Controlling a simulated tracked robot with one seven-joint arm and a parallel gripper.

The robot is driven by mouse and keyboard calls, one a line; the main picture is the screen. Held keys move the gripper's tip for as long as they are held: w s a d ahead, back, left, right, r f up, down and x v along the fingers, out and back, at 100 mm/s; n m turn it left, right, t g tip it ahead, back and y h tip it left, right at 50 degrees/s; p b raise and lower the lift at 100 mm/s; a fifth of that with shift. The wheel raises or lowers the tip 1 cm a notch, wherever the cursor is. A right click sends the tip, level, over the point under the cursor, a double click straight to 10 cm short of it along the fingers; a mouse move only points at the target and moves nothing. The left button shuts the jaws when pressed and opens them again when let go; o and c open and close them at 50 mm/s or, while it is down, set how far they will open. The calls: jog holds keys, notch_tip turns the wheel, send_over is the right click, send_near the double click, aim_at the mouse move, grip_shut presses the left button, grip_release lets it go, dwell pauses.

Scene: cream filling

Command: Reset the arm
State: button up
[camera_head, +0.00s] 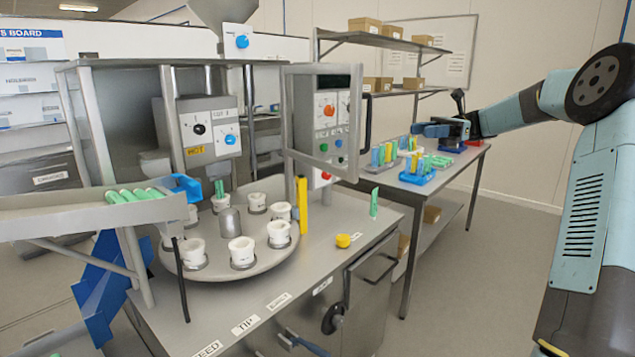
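My arm (533,106) reaches in from the right, roughly level, light blue with dark joints. My gripper (430,130) is at its end, with blue fingers pointing left. It is above or in front of the back table (447,179), close to the racks of colored tubes. At this distance I cannot tell whether the fingers are apart or together, or how high they are over the racks. I see nothing clearly held in them.
A steel bench (262,315) in front carries a round turntable (215,275) with several white cups. A yellow cap (343,240) and a green tube (374,202) stand at its right. Tube racks (417,177) crowd the back table. The floor (500,270) right of it is clear.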

jog(key=s+a+f+n+t+h, duration=0.4)
jog(key=s+a+h, duration=0.5)
jog(key=s+a, duration=0.5)
jog(key=s+d+f+n+t+h, duration=0.2)
jog(key=s+d+n+t, duration=0.1)
jog(key=s, duration=0.4)
jog(key=s+d+f+n+t+h, duration=0.2)
jog(key=s+d+n+t+h, duration=0.1)
jog(key=s, duration=0.5)
jog(key=s+d+f+n+t+h, duration=0.2)
jog(key=s+d+n+t, duration=0.1)
jog(key=s, duration=0.4)
jog(key=shift+s+d+f, duration=0.15)
jog(key=shift+d+f, duration=0.15)
jog(key=shift+d, duration=0.35)
